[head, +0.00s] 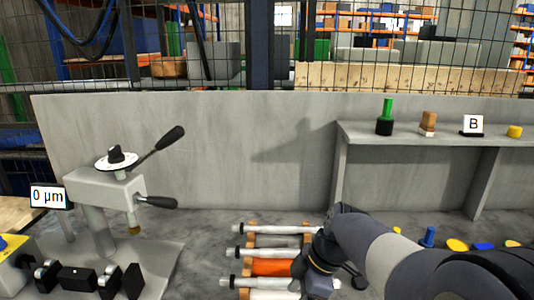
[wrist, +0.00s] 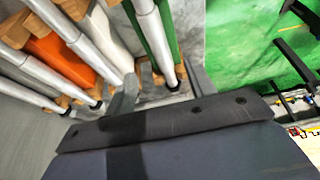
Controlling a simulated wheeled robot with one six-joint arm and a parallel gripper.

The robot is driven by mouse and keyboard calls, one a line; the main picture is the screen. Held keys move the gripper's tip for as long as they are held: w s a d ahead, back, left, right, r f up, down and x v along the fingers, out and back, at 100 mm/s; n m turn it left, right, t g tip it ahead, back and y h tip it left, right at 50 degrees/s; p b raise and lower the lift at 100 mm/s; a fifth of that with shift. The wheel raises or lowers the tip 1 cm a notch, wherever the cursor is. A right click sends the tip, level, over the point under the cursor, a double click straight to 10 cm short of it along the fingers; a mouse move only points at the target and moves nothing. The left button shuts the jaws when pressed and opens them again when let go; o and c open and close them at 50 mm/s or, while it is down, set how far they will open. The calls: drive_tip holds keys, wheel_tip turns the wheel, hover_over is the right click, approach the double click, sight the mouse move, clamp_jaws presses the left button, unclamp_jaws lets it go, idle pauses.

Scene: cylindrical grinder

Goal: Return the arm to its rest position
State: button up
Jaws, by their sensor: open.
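My arm (head: 385,255) reaches in from the lower right of the head view. Its wrist is bent down beside the rack of shafts, and its gripper end is largely hidden at the bottom edge. In the wrist view my gripper (wrist: 160,88) is open, its two grey fingers apart. No held part is visible. The rack (head: 250,229) carries several metal shafts, one with an orange middle (head: 273,267).
A measuring stand (head: 105,188) with black levers and a "0 µm" display (head: 48,196) stands at the left. A grey shelf (head: 430,140) at the back right bears small items and a "B" sign (head: 473,125). Small coloured pieces (head: 428,237) lie behind my arm.

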drive_tip(key=x, duration=0.7)
drive_tip(key=shift+s+f, duration=0.1)
drive_tip(key=shift+f, duration=0.05)
drive_tip(key=shift+a, duration=0.2)
drive_tip(key=shift+r+p, duration=0.85)
drive_tip(key=shift+p, duration=0.4)
drive_tip(key=shift+f, duration=0.15)
